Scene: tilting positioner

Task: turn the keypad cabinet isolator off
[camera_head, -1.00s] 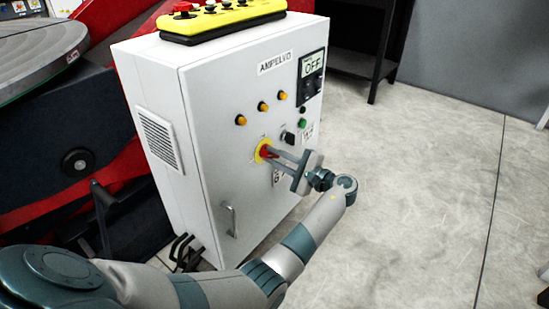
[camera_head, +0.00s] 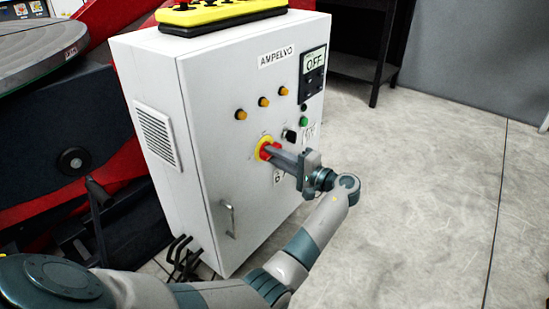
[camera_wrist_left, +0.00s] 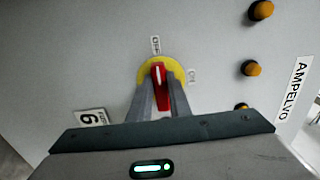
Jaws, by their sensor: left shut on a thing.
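The keypad cabinet (camera_head: 205,110) is a white box with a nameplate AMPELVO. My left gripper (camera_head: 273,152) is shut on the red handle, fingers on both sides. In the left wrist view the red handle (camera_wrist_left: 160,86) sits between the two fingers (camera_wrist_left: 160,103). Its white mark points up towards a small label that seems to read OFF; another label, seemingly ON, is to the right. My right gripper is not in view.
Orange lamps (camera_head: 263,102) line the cabinet front above the isolator, with a green button (camera_head: 303,121) to the right. A door handle (camera_head: 228,219) sticks out below. A yellow pendant (camera_head: 215,13) lies on top. The floor right of the cabinet is open.

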